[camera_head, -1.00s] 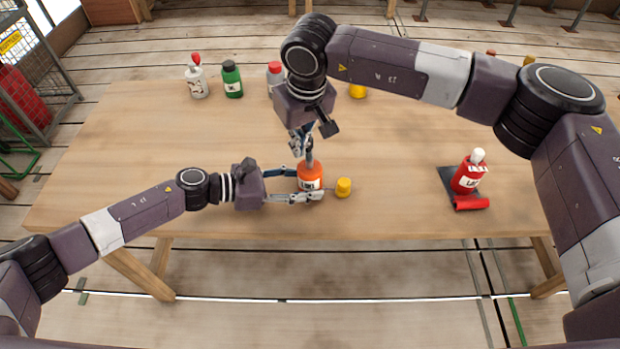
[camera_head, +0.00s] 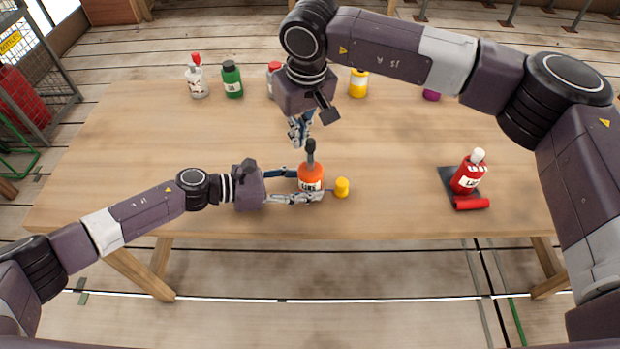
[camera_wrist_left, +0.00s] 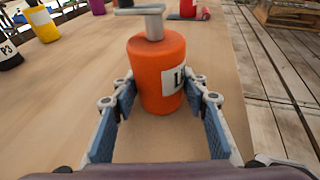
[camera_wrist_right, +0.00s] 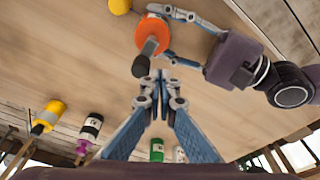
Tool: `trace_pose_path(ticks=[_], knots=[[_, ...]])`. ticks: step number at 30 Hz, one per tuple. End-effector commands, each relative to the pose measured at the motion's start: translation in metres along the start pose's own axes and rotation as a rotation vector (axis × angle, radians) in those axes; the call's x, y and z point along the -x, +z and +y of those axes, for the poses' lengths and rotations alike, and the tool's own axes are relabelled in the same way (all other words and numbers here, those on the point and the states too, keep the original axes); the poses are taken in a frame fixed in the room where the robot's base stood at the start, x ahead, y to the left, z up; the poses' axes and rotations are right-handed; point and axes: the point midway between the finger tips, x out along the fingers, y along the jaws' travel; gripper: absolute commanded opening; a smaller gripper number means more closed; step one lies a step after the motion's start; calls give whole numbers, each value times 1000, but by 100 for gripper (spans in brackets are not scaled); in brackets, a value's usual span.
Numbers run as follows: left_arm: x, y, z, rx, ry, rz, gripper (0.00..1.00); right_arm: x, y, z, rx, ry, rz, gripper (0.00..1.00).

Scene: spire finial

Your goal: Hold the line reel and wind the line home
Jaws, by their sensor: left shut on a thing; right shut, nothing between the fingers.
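The line reel (camera_head: 311,176) is an orange cylinder with a white label, upright on the table. It also shows in the left wrist view (camera_wrist_left: 157,72). A grey crank (camera_wrist_left: 150,18) tops it, with a dark handle knob (camera_wrist_right: 143,64) seen in the right wrist view. My left gripper (camera_head: 309,188) is shut on the reel's sides. My right gripper (camera_head: 298,142) is shut and empty, above and beside the crank, apart from it.
A red bottle (camera_head: 468,176) with a white cap stands on a dark pad at the right, with a red roll (camera_head: 471,203) beside it. Along the back stand a white bottle (camera_head: 197,82), a green bottle (camera_head: 232,82), a yellow one (camera_head: 358,84) and others. The table's left part is clear.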

Motion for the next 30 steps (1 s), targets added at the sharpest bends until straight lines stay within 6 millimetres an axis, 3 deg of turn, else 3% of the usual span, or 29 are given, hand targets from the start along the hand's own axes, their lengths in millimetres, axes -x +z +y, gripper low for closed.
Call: trace_pose_path(ticks=[15, 30], knots=[[0, 1, 2, 0, 3, -1, 27, 40, -8, 0, 1, -1, 0, 0], [0, 1, 2, 0, 3, -1, 27, 44, -8, -1, 1, -1, -2, 0]])
